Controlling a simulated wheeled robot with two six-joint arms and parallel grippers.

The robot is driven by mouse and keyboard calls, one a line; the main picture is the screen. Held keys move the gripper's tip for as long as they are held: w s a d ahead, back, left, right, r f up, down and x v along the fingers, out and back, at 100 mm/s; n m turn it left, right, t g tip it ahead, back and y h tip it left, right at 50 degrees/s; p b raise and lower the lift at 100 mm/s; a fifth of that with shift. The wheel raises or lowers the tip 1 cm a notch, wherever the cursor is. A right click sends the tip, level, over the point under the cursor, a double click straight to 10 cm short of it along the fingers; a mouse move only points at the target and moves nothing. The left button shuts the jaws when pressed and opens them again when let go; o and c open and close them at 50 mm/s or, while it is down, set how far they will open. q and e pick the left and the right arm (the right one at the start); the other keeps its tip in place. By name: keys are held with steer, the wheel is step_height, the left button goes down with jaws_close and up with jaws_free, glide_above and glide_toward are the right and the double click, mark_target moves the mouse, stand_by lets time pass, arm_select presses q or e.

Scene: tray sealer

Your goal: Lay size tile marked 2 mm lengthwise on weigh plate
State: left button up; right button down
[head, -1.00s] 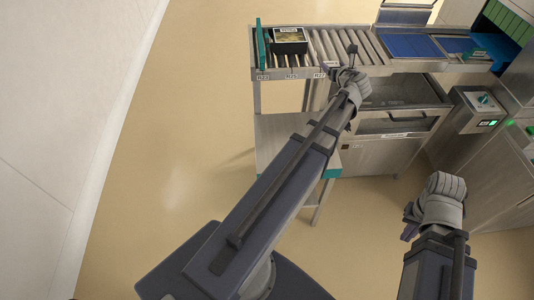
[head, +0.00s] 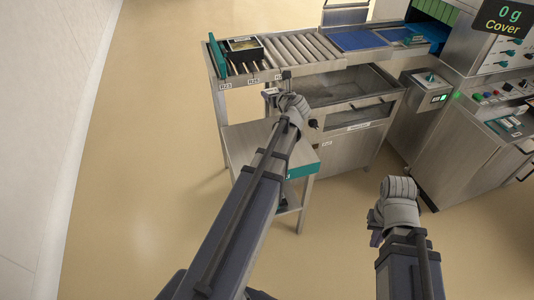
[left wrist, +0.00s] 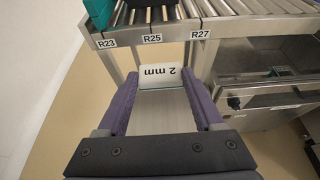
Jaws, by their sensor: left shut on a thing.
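My left gripper (head: 279,90) is shut on the size tile, in front of the roller conveyor. In the left wrist view the tile (left wrist: 160,78) lies between the purple fingers (left wrist: 160,105). Its white end reads "2 mm" upside down, and a grey plain part runs back toward the palm. In the head view the tile is too small to make out clearly. My right gripper (head: 376,229) is low at the right over open floor, and its fingers are too small to judge. I cannot tell for sure which surface is the weigh plate.
A roller conveyor (head: 290,50) labelled R23, R25 and R27 holds a black tray (head: 244,46) beside a teal bar (head: 217,58). Blue plates (head: 357,40) lie farther right. A display (head: 503,20) reads "0 g Cover". A low steel table (head: 240,150) stands below.

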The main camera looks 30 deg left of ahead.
arm_select(q)
steer(key=f+b, duration=0.6)
steer(key=f, duration=0.1)
steer(key=f+b, duration=0.7)
steer(key=a+f+b, duration=0.1)
steer(key=f+b, duration=0.5)
steer(key=f, duration=0.2)
steer(key=shift+s+a+b, duration=0.1)
steer(key=shift+s+b, duration=0.15)
steer(key=shift+b, duration=0.15)
steer(key=shift+f, duration=0.1)
step_height(320, 180, down, 4)
steer(key=b, duration=0.3)
steer(key=shift+r+b, duration=0.2)
steer(key=shift+b, duration=0.15)
steer(key=shift+f, duration=0.15)
steer(key=o, duration=1.3)
